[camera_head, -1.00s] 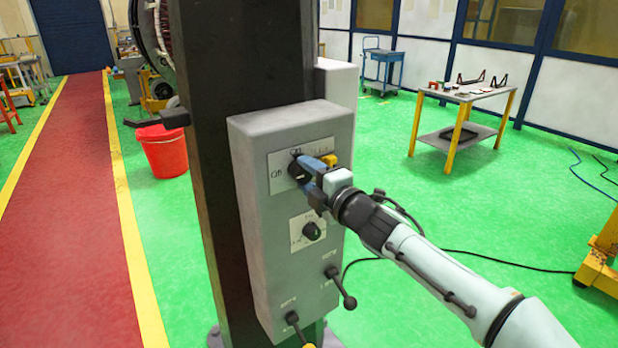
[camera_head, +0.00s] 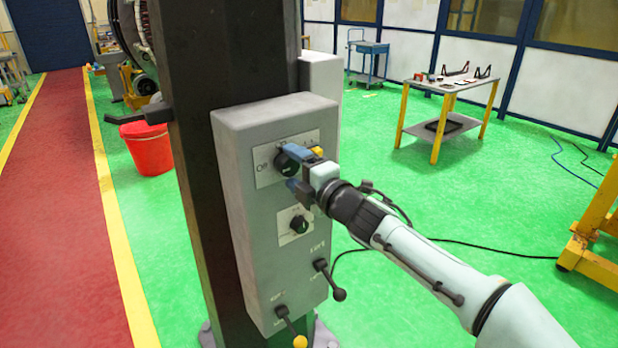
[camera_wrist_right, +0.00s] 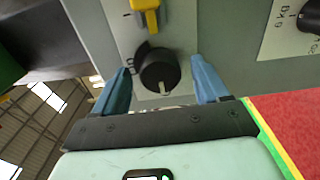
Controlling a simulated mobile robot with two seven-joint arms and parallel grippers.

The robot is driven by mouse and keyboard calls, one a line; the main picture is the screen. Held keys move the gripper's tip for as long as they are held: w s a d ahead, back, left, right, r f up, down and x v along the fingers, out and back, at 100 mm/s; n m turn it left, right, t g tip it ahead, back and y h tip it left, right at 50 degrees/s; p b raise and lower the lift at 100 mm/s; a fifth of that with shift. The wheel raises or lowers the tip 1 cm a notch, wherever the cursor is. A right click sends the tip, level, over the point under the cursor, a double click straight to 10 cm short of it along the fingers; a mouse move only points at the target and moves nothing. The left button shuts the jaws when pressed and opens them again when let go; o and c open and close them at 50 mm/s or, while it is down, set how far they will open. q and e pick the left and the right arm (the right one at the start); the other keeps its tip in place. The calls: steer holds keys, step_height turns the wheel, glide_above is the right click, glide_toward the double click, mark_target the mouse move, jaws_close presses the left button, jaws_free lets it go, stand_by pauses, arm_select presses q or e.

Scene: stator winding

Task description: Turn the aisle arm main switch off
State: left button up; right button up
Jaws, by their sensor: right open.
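A grey control box (camera_head: 235,200) is mounted on a dark column. Its upper plate holds a black rotary knob (camera_head: 284,163), the likely main switch, with lettering on its left. My right gripper (camera_head: 291,169) is at this knob, with its blue fingers open. In the right wrist view the black knob (camera_wrist_right: 160,72) sits between the parted fingers of the right gripper (camera_wrist_right: 161,80), with a visible gap on each side. A white mark on the knob points toward the gripper's palm. The head view partly hides the knob behind the fingers. My left gripper is out of view.
A yellow part (camera_head: 318,151) sits beside the knob, close to the gripper. Below are a smaller black knob (camera_head: 299,224) and two levers, one black-tipped (camera_head: 339,294) and one yellow-tipped (camera_head: 300,342). A red bucket (camera_head: 148,150) and a worktable (camera_head: 418,92) stand farther off.

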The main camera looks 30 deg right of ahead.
steer(key=s+d+p, duration=0.1)
steer(key=s, duration=1.2)
